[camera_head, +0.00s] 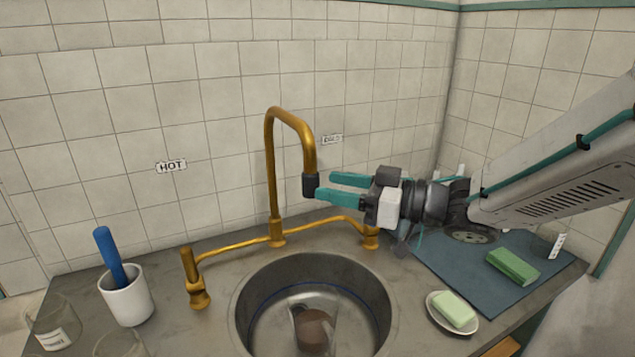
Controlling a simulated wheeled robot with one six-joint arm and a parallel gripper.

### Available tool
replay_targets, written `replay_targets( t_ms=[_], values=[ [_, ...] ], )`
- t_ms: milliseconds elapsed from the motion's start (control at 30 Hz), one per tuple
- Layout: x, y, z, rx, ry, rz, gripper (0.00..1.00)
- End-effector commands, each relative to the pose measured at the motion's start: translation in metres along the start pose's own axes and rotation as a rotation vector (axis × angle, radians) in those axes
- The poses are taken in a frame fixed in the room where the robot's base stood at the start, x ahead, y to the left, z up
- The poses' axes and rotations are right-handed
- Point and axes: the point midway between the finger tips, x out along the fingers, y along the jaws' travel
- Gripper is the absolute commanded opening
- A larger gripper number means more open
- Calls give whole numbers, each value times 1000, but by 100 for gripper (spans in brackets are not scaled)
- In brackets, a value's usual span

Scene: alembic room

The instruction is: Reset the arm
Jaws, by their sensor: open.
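My gripper (327,187) is in the camera_head view, to the right of the brass tap's dark spout end. Its two teal fingers are apart and point left, and nothing shows between them. The fingertips are close to the spout end; I cannot tell if they touch it. My arm (555,155) reaches in from the right edge, above the blue mat. The brass tap (272,170) arches up behind the sink, with a handle (196,285) at its left. The right tap handle (371,237) is partly hidden under my gripper.
The round sink (250,300) holds a brown object (314,329). A soap bar (453,308) on a dish, a blue mat (470,285) and a green sponge (514,266) lie right. A white cup (128,300) with a blue-handled tool and glassware (52,322) stand left. Tiled walls close the back and right.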

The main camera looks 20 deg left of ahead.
Motion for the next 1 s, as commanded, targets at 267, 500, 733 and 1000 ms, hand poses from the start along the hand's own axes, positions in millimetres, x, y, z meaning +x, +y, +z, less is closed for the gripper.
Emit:
replay_targets(
  t_ms=[267,500,733,1000],
  values=[
    [-9,0,0,0,1,-2,49],
    [-9,4,5,-26,-23,19,49],
    [-31,61,56,-76,-278,331,49],
    [-164,104,90,14,-729,842,49]
  ],
)
